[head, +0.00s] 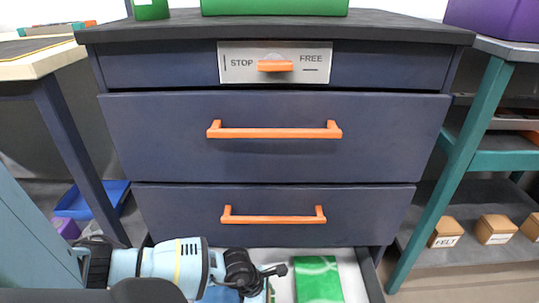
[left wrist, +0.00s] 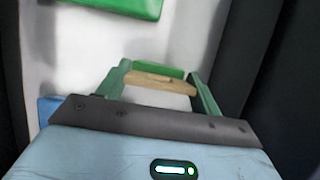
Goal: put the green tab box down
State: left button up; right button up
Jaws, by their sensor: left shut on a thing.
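My left gripper (left wrist: 158,78) reaches down into the open bottom drawer (head: 362,275) of a dark blue cabinet. In the left wrist view its two fingers are shut on the green tab box (left wrist: 160,86), which shows as a tan strip with green behind it. The box is between the fingers, over or on the pale drawer floor; I cannot tell whether it touches it. In the head view my left arm comes in from the left and largely hides the gripper and the box. My right gripper is not in view.
A larger green box (head: 318,279) lies in the drawer to the right, also at the top of the left wrist view (left wrist: 122,5). A blue thing (left wrist: 47,108) lies by the gripper. Dark drawer walls are close. Two closed drawers with orange handles (head: 274,131) are above.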

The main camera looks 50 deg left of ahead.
pick_arm(q)
jog(key=shift+f, duration=0.15)
jog(key=o, duration=1.3)
jog(key=shift+c, duration=0.2)
jog(key=p+v, duration=0.5)
jog(key=v, duration=0.7)
jog(key=shift+p, duration=0.35)
